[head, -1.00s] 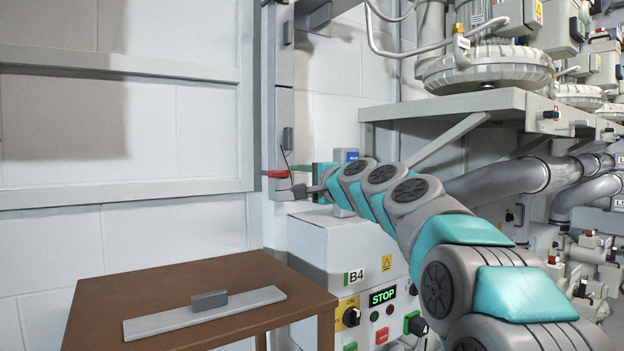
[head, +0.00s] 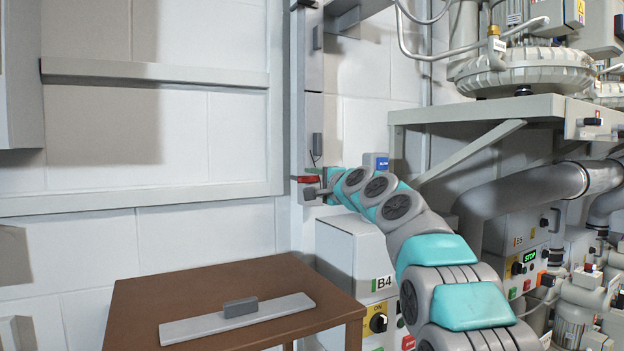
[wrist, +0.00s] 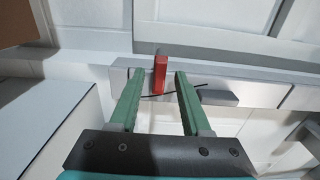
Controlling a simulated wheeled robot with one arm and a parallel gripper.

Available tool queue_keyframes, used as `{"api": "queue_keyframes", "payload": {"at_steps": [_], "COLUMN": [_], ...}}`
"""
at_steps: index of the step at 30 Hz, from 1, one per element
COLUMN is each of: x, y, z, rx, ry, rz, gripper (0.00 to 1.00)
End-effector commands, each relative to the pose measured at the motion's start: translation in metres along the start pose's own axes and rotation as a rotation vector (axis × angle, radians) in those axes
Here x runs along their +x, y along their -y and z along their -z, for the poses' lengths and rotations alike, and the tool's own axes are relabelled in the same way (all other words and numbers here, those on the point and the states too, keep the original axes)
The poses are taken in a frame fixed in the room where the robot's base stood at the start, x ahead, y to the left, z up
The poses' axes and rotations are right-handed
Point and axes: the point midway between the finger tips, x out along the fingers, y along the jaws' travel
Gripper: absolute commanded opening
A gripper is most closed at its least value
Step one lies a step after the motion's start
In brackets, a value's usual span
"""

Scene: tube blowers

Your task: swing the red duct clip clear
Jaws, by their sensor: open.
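The red duct clip (head: 307,179) sits on the grey vertical duct (head: 313,120) beside the wall, above the B4 cabinet. In the wrist view the red clip (wrist: 160,74) stands out from the pale duct, a little beyond and between the fingertips. My gripper (wrist: 154,76) is open, with green fingers on either side of the clip's line and a gap to each side. In the head view my gripper (head: 318,190) is close to the clip, and its fingers are partly hidden. A thin dark wire (wrist: 172,93) crosses the duct near the clip.
A brown table (head: 140,300) with a grey panel with a handle (head: 240,315) stands at the lower left. The B4 cabinet (head: 350,255) is just below my arm. A shelf bracket (head: 470,150) and pipes are to the right.

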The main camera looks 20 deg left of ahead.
Motion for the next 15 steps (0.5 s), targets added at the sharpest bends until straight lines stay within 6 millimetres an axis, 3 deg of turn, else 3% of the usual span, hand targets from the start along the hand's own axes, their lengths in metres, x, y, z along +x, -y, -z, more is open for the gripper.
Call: {"api": "queue_keyframes", "payload": {"at_steps": [9, 15], "x": [0.0014, 0.0014], "y": [-0.0005, -0.0004], "z": [0.0001, 0.0], "rx": [0.0, -0.001], "ry": [0.0, 0.0], "rz": [0.0, 0.0], "gripper": [0.47, 0.25]}}
